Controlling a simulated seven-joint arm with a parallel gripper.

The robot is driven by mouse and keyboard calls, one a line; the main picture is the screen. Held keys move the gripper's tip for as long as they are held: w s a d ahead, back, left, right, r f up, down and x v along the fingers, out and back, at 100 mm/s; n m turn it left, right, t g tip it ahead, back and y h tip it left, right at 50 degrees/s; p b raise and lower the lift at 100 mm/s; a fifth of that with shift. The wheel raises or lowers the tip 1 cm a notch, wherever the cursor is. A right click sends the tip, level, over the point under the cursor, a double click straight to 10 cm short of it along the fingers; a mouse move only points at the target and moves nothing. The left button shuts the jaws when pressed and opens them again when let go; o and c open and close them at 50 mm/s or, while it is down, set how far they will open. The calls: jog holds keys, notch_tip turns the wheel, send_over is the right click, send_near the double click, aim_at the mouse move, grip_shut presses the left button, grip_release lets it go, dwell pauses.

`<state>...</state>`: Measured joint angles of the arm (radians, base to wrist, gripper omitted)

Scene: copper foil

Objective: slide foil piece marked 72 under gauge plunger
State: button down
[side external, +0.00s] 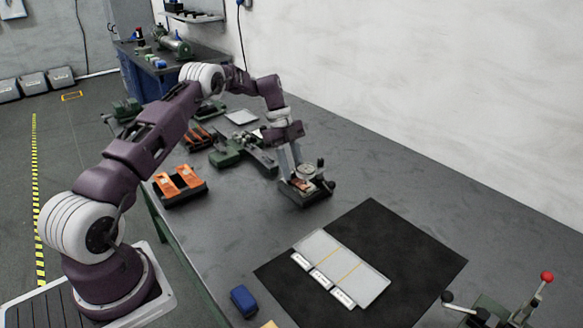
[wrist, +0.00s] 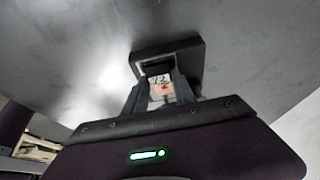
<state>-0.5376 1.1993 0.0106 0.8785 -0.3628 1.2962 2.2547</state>
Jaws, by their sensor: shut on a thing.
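The gauge (side external: 307,171), with a round dial face on a dark base, stands on the grey table in the middle of the side external view. My gripper (side external: 292,168) reaches down right beside it. In the wrist view my gripper (wrist: 161,88) is shut on a small copper-coloured foil piece (wrist: 162,92), with "72" readable at its upper end. A dark square block (wrist: 190,58), apparently the gauge base, lies just beyond the fingertips. The foil's far end is at this block. I cannot tell whether it is under the plunger, which is hidden.
A black mat (side external: 415,245) carries a pale tray (side external: 345,262) with three labelled sections. Orange pieces (side external: 180,180) sit in a dark holder at the left edge. A green device (side external: 228,153) stands behind. A blue block (side external: 243,301) and red-knobbed lever (side external: 546,277) are in front.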

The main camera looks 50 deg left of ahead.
jog(key=shift+d, duration=0.6)
dwell(0.5)
jog(key=shift+f, duration=0.2)
dwell(0.7)
jog(key=c, duration=1.3)
grip_release()
jog(key=shift+c, duration=0.2)
jog(key=shift+r, duration=0.1)
jog(key=shift+r, duration=1.45)
jog(key=o, duration=0.5)
jog(key=shift+o, duration=0.2)
